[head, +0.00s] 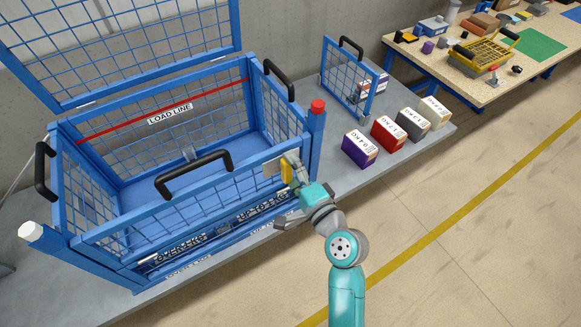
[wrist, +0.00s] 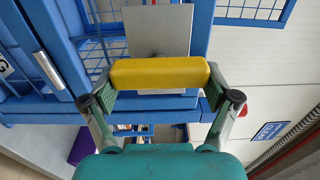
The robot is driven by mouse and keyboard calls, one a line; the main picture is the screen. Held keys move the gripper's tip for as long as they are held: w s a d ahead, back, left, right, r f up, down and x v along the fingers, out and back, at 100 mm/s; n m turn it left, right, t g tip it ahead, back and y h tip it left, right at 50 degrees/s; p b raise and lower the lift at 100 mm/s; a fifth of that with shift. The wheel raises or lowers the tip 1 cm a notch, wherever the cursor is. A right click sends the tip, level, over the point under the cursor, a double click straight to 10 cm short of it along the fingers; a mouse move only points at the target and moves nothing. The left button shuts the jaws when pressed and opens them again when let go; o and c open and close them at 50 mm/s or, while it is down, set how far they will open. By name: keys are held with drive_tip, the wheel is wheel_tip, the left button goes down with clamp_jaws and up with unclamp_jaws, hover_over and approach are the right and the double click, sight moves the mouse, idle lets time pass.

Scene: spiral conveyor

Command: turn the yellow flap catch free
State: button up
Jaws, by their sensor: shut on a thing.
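The yellow flap catch (wrist: 158,73) is a rounded yellow bar in front of a grey metal plate (wrist: 157,32) on the blue cage. In the wrist view my gripper (wrist: 160,76) is shut on the catch, with one finger at each end of the bar. In the head view the catch (head: 285,172) is at the front right of the blue mesh cage (head: 118,225), below the top rail. My gripper (head: 287,172) reaches it from the front right and partly covers it. The bar lies level across the wrist picture.
Black handles (head: 195,174) stick up from the cage rims. A red-capped post (head: 317,108) stands just right of the catch. Several labelled boxes (head: 388,132) and a small mesh panel (head: 347,80) stand on the grey platform to the right. The floor in front is clear.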

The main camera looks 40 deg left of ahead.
idle(0.4)
drive_tip(key=o, duration=0.9)
drive_tip(key=shift+d, duration=0.1)
drive_tip(key=v, duration=1.1)
drive_tip(key=shift+s+d, duration=0.1)
drive_tip(key=shift+d, duration=0.3)
